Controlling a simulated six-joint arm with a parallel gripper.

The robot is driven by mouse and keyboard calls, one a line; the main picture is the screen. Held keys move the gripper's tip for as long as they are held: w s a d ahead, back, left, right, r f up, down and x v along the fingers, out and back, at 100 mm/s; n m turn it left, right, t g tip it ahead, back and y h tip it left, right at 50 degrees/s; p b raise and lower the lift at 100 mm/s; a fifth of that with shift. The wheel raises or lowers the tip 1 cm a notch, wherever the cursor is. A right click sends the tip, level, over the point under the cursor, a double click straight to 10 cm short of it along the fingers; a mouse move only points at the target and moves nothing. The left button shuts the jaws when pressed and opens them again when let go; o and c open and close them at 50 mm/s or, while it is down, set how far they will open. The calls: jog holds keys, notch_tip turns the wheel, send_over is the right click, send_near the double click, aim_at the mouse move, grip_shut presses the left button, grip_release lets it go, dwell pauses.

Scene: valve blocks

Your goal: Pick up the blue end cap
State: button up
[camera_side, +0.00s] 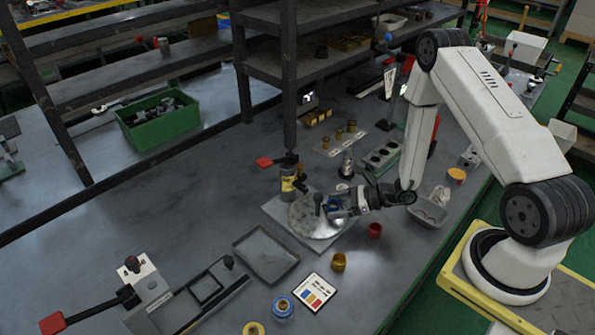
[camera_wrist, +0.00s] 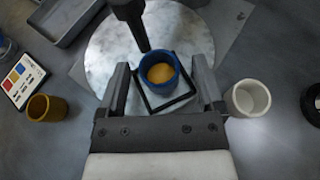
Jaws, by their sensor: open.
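The blue end cap (camera_wrist: 160,88) is a round blue cup with a yellow-orange inside. In the wrist view it stands in a black square frame (camera_wrist: 151,106) over a round silver plate (camera_wrist: 105,52). My gripper (camera_wrist: 161,74) is open, with one finger on each side of the cap and a gap on both sides. In the side view a small part of the blue cap (camera_side: 335,202) shows at the tip of my gripper (camera_side: 340,206), over the round plate (camera_side: 305,222); the jaws partly hide it there.
A dark upright handle (camera_side: 318,201) stands close to the cap. A red cup (camera_side: 375,230), a gold cup (camera_side: 339,262) and an empty grey tray (camera_side: 266,254) lie nearby. Shelf posts rise behind.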

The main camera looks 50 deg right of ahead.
grip_shut()
jog(key=shift+r, duration=0.1)
notch_tip(320, 180, up, 10)
dwell(1.1)
dwell(0.6)
jog(key=w+a+r+m+t+h, duration=0.1)
jog(key=w+a+r, duration=0.4)
jog(key=r, duration=0.3)
jog(key=shift+w+a+r+m+h, duration=0.2)
jog(key=shift+w+m+h, duration=0.1)
jog(key=shift+m, duration=0.1)
